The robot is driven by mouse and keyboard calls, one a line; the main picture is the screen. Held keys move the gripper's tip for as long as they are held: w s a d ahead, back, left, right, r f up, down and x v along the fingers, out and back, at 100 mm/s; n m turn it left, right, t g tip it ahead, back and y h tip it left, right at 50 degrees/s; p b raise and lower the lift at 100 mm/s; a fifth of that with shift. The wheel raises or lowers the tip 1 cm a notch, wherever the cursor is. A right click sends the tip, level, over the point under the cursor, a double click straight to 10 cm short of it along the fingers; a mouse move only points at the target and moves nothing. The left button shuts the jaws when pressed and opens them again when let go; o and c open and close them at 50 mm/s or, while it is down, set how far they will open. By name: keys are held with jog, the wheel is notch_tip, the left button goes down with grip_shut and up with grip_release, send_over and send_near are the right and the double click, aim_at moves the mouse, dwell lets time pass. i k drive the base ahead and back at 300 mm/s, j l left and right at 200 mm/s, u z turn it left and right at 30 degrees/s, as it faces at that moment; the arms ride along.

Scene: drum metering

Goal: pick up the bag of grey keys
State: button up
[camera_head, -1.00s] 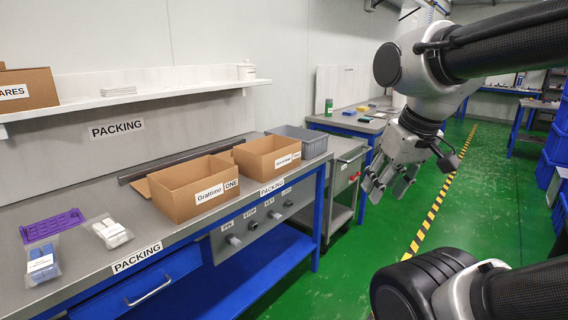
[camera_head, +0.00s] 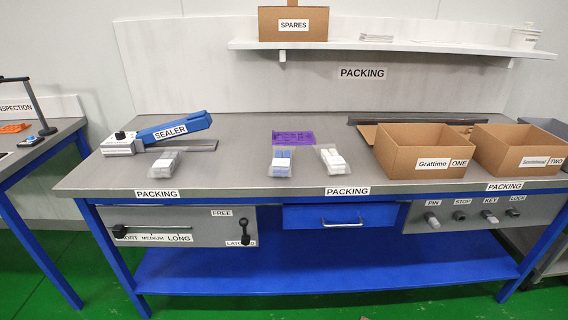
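Three clear bags lie on the grey packing bench (camera_head: 235,178). The left bag (camera_head: 165,163), in front of the sealer, holds pale, greyish pieces. The middle bag (camera_head: 281,163) holds blue pieces with a white label. The right bag (camera_head: 331,159) holds whitish pieces. The contents are too small for me to tell which bag holds grey keys. My gripper and arm are out of view.
A blue sealer (camera_head: 178,128) stands at the bench's back left. A purple tray (camera_head: 293,138) lies behind the middle bag. Cardboard boxes marked Grattimo ONE (camera_head: 425,155) and TWO (camera_head: 520,153) stand at right. A SPARES box (camera_head: 292,24) sits on the shelf (camera_head: 400,47).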

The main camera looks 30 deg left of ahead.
aim_at(164, 167)
jog(key=u, duration=2)
jog(key=i+j+z, duration=0.15)
jog(key=i, duration=0.35)
jog(key=i+j+z, duration=0.1)
jog(key=i+j, duration=0.35)
jog(key=i+j+z, duration=0.15)
jog(key=i+j, duration=0.2)
jog(key=i, duration=0.2)
